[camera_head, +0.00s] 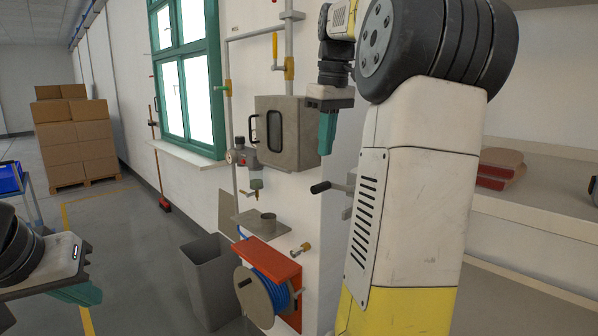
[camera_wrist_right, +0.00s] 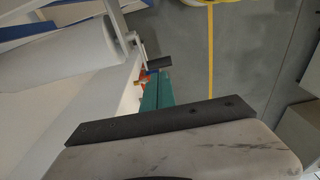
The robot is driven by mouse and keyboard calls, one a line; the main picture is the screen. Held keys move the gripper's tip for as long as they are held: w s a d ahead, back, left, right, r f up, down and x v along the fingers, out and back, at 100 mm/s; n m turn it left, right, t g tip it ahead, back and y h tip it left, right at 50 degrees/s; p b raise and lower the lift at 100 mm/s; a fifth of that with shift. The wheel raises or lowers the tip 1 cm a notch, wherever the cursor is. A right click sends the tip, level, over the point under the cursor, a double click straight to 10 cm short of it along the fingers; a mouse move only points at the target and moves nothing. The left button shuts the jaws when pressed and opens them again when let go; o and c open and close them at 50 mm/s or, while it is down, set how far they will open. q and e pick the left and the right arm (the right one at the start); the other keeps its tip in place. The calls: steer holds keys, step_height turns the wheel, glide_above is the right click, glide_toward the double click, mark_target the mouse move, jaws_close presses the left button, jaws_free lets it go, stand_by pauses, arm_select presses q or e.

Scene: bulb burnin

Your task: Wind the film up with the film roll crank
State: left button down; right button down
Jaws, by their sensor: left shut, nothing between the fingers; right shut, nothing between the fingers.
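The film roll crank (camera_head: 338,187) sticks out to the left from behind my right arm in the head view, ending in a black handle (camera_head: 320,187). In the right wrist view a white film roll (camera_wrist_right: 65,45) lies at upper left, with the grey crank arm at its end and the black handle (camera_wrist_right: 158,61) just past my fingertips. In the head view the roll is hidden behind my arm. My right gripper (camera_head: 327,140) has teal fingers, shut and empty, pointing down above the crank, apart from it. My left gripper (camera_head: 78,294) is shut and empty at lower left, far from the crank.
A grey box with a window (camera_head: 289,133) is on the wall left of my right gripper. Below are an orange hose reel housing (camera_head: 268,262) and a grey bin (camera_head: 210,280). A shelf (camera_head: 540,200) is at right. Stacked cartons (camera_head: 75,140) stand far left.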

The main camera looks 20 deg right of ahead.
mark_target(321, 184)
steer(key=f, duration=0.7)
steer(key=shift+w+a, duration=0.2)
steer(key=shift+w, duration=0.1)
steer(key=shift+w+a+f+g, duration=0.1)
steer(key=shift+w+f+g, duration=0.15)
steer(key=shift+f, duration=0.25)
steer(key=shift+w+f+g, duration=0.15)
steer(key=shift+f+g, duration=0.2)
steer(key=shift+f, duration=0.1)
steer(key=shift+r, duration=0.1)
